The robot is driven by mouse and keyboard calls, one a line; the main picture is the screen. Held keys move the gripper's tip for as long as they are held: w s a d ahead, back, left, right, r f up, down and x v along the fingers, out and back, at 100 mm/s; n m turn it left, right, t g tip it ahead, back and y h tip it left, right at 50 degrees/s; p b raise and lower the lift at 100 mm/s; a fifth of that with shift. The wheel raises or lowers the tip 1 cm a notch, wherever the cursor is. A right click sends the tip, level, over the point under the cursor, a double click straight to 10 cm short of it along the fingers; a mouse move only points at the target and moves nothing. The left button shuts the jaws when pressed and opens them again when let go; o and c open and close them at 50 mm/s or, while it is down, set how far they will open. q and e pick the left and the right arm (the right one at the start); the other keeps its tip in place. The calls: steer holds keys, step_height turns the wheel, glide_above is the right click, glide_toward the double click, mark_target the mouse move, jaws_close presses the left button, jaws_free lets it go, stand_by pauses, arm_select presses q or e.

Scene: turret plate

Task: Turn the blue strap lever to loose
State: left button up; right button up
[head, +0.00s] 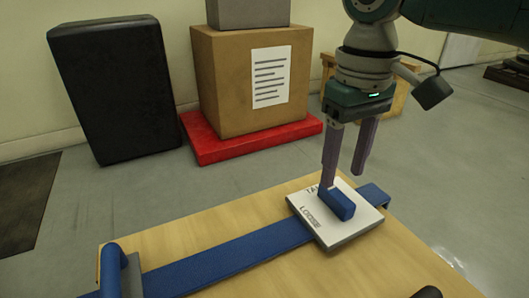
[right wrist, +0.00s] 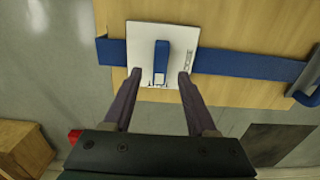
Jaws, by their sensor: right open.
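The blue strap lever (head: 341,204) sits on a white plate (head: 335,238) fixed across a blue strap. In the right wrist view the lever (right wrist: 162,58) lies upright in the picture, its lower end beside a partly hidden label. The word LOOSE is printed on the plate to the lever's right there. In the head view a label starting "TA" is partly covered by a finger. My right gripper (head: 343,180) is open, pointing down at the plate. In the right wrist view its fingertips (right wrist: 160,74) are on either side of the lever's lower end, with gaps.
The blue strap (head: 230,257) runs over a wooden surface (head: 190,235) to a blue-handled fitting (head: 112,265) at the left. Behind stand a black case (head: 112,90) and a cardboard box (head: 230,95) on a red base (head: 205,148). Grey floor lies between.

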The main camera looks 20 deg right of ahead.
mark_target(338, 193)
step_height(338, 193, down, 5)
steer(key=b, duration=0.2)
steer(key=shift+b, duration=0.35)
arm_select(q)
step_height(338, 193, down, 4)
steer(key=shift+r, duration=0.1)
steer(key=shift+d, duration=0.1)
arm_select(e)
steer(key=shift+w, duration=0.1)
steer(key=shift+c, duration=0.2)
steer(key=shift+c, duration=0.8)
jaws_close()
